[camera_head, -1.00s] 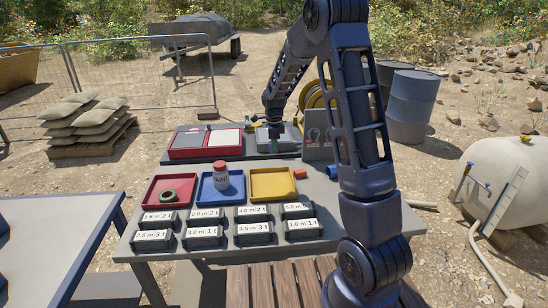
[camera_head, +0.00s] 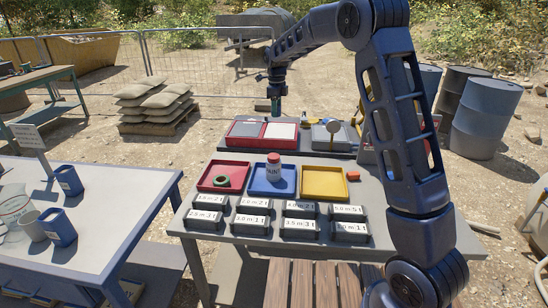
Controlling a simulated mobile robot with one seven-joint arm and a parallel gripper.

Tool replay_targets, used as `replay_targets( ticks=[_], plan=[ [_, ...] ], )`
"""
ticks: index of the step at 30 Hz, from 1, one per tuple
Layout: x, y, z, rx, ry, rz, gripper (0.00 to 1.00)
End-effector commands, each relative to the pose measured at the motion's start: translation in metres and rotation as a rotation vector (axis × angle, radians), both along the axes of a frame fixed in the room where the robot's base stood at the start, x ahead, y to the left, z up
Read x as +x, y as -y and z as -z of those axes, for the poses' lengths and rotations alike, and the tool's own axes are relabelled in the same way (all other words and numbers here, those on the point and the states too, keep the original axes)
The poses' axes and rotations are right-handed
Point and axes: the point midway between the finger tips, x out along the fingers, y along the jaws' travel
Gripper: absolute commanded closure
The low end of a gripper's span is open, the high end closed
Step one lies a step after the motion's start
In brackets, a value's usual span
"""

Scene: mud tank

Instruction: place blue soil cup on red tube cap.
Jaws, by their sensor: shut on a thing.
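My gripper (camera_head: 276,108) is at the back of the middle table, above the red case, small and far off. It is shut on a small dark greenish thing that I cannot identify. Two blue cups stand upright on the left table: one (camera_head: 68,180) farther back and one (camera_head: 58,228) nearer, apart from my gripper. I cannot tell which is the soil cup. A small orange-red piece (camera_head: 353,176) lies right of the yellow tray; it may be the red tube cap.
Red (camera_head: 203,186), blue (camera_head: 258,189) and yellow (camera_head: 325,195) trays line the middle table, with several numbered blocks before them. A red case (camera_head: 262,144) and grey instrument (camera_head: 325,137) sit behind. A glass beaker (camera_head: 14,208) and grey cup (camera_head: 31,226) crowd the left table's edge.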

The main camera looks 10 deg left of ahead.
Motion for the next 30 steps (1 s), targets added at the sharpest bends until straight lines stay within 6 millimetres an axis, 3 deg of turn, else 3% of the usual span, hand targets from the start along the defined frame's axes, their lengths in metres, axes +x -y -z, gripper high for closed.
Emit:
replay_targets(
  ticks=[5,21,25,30],
  plan=[
    [-0.002,-0.01,0.006,-0.002,-0.001,0.004,0.86],
    [-0.002,-0.009,0.12,-0.001,-0.003,0.004,0.86],
    [-0.002,-0.009,0.141,-0.001,-0.001,0.004,0.86],
    [-0.001,-0.009,0.152,0.0,0.0,0.004,0.86]
  ],
)
